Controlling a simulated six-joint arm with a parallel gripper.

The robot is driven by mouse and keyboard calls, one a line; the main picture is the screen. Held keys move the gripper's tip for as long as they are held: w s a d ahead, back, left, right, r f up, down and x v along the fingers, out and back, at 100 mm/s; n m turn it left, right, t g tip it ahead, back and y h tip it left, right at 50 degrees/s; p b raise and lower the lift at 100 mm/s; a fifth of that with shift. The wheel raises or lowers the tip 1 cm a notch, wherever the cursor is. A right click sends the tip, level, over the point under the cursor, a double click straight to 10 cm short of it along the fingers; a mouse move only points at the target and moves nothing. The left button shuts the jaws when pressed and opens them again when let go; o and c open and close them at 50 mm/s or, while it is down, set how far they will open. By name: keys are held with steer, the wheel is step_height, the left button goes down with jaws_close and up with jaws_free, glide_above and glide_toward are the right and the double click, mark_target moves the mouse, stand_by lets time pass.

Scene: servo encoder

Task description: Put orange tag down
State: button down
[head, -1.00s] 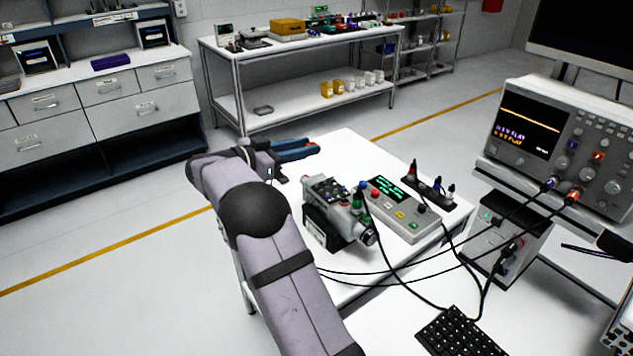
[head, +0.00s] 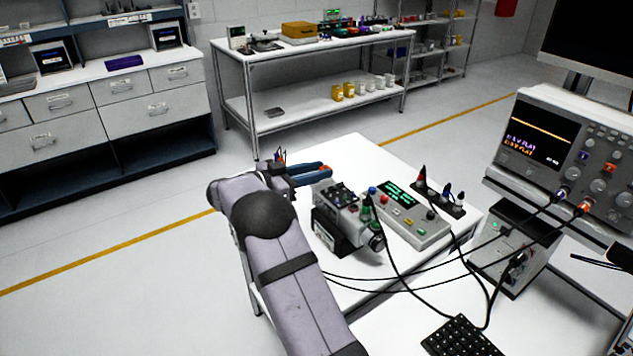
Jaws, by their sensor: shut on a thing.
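My gripper (head: 326,169), with two blue fingers, is at the left part of the white table, just left of and behind the grey servo unit. A tiny orange spot, the orange tag (head: 325,167), shows between the fingertips, and the gripper is shut on it. Most of the tag is hidden by the fingers. I cannot tell whether it touches the table.
The servo unit (head: 346,217) stands close to the gripper, with a grey control box (head: 412,216) to its right. Black cables run across the table front to an oscilloscope (head: 560,150). The white table (head: 350,153) is clear behind the gripper.

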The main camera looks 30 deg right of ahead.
mark_target(323, 187)
step_height(323, 187, down, 3)
steer(key=shift+f+p, duration=0.2)
steer(key=shift+p, duration=0.15)
steer(key=shift+f, duration=0.1)
steer(key=shift+f, duration=0.15)
steer(key=shift+s+a+f, duration=0.1)
steer(key=shift+s+f, duration=0.1)
steer(key=shift+f, duration=0.5)
steer(key=c, duration=1.7)
jaws_free()
steer(key=shift+r, duration=0.25)
steer(key=a+r+b, duration=0.1)
steer(key=a, duration=0.3)
steer(key=a+r+b, duration=0.1)
steer(key=a, duration=0.3)
steer(key=a+r, duration=0.1)
steer(key=a, duration=0.2)
steer(key=shift+w+a+b, duration=0.25)
steer(key=shift+a+b, duration=0.15)
